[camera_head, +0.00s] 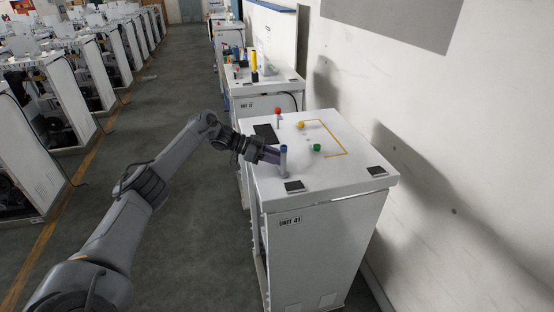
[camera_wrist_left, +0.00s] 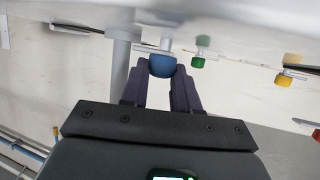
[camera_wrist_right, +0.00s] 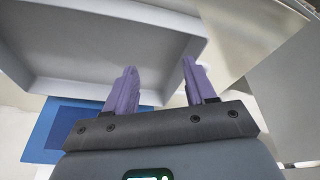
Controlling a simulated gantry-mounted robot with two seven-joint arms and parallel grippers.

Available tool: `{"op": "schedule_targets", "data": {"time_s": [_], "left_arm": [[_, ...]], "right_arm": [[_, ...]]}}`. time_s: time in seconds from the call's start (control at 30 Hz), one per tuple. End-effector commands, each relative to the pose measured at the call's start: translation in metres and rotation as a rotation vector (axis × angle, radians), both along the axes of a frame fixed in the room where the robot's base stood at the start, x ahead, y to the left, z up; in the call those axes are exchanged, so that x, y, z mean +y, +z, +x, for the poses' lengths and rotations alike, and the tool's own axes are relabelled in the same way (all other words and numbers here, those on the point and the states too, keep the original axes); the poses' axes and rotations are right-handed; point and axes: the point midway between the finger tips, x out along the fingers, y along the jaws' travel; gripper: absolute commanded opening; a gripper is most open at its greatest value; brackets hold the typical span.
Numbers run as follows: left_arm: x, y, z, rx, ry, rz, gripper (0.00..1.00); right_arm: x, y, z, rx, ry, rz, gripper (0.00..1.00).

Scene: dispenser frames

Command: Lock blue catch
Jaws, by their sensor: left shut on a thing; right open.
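The blue catch (camera_head: 283,150) stands upright near the front left edge of the white cabinet top (camera_head: 340,184) marked UNIT 41. My left gripper (camera_head: 276,157) reaches it from the left and is shut on it. In the left wrist view the round blue cap (camera_wrist_left: 162,66) sits between the purple fingertips (camera_wrist_left: 161,72). Part of the catch's post is hidden by the fingers in the head view. My right gripper (camera_wrist_right: 158,80) is open and empty; it shows only in its own wrist view.
On the same top are a red catch (camera_head: 277,111) standing upright, a yellow one (camera_head: 300,125), a green one (camera_head: 317,148) and dark pads. A wall (camera_head: 470,150) stands to the right. In the right wrist view a grey open tray (camera_wrist_right: 100,45) faces the fingers.

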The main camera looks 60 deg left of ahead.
Motion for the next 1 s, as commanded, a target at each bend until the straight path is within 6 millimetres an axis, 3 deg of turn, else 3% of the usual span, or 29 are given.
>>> {"op": "schedule_targets", "data": {"time_s": [0.1, 0.13, 0.2, 0.63, 1.0], "left_arm": [[-0.001, 0.003, -0.001, -0.003, -0.003, -0.003, 0.00], [0.000, 0.003, -0.001, -0.003, -0.003, -0.003, 0.31], [0.000, 0.003, -0.001, -0.003, -0.002, -0.003, 0.40], [0.006, 0.004, -0.007, -0.001, 0.003, 0.001, 0.40], [0.036, 0.026, -0.053, 0.000, 0.003, 0.002, 0.40]], "right_arm": [[0.001, 0.001, 0.000, -0.001, -0.002, 0.003, 0.55], [0.001, 0.001, 0.000, -0.001, -0.002, 0.003, 0.55], [0.001, 0.001, 0.000, 0.000, -0.003, 0.004, 0.55], [0.001, -0.001, 0.000, -0.001, -0.002, 0.003, 0.55], [-0.001, -0.011, 0.000, -0.001, 0.004, -0.005, 0.55]]}}
